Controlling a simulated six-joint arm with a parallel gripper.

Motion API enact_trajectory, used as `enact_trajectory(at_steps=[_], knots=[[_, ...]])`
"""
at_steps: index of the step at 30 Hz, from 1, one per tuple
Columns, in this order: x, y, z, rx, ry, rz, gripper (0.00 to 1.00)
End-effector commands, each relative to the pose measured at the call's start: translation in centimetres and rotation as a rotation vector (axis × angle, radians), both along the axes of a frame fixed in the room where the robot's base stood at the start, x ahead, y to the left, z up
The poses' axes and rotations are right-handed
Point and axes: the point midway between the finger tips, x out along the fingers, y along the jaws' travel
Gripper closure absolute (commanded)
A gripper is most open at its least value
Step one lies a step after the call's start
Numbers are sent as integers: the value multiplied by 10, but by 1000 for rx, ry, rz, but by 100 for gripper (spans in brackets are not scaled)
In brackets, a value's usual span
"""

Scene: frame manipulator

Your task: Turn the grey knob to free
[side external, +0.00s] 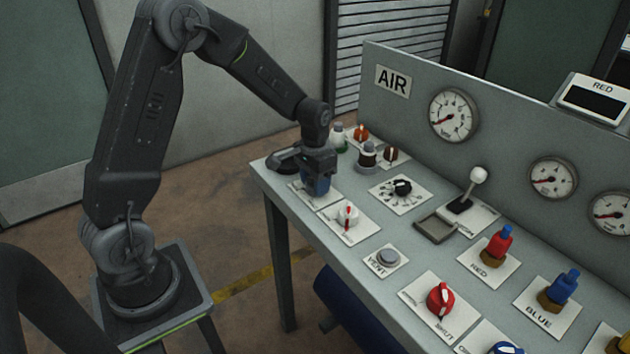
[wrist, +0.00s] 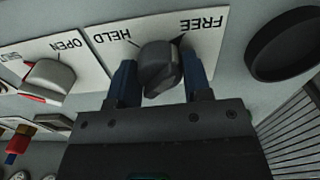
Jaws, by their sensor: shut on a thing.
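The grey knob (wrist: 160,68) sits on a white plate (wrist: 212,50) marked HELD and FREE in the wrist view. My gripper (wrist: 161,84) is shut on the knob, with one blue finger on each side of it. The words appear upside down in this view. In the side external view my gripper (side external: 316,186) is down at the near left corner of the panel and hides the knob.
A white knob with a red mark (side external: 348,215) on an OPEN plate is just beside. A black round object (wrist: 296,44) lies on the other side. A black dial (side external: 402,187), a lever (side external: 473,185) and a red knob (side external: 440,298) stand farther along the panel.

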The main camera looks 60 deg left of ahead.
Motion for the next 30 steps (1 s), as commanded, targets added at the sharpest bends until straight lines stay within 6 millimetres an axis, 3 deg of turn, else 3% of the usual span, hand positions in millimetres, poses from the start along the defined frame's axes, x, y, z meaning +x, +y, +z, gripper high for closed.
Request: enact_trajectory(at_steps=[19, 20, 27, 30], knots=[[0, 0, 1, 0, 0, -55, 79], [0, 0, 1, 0, 0, -55, 54], [0, 0, 0, 0, 0, -53, 31], [0, 0, 0, 0, 0, -53, 29]])
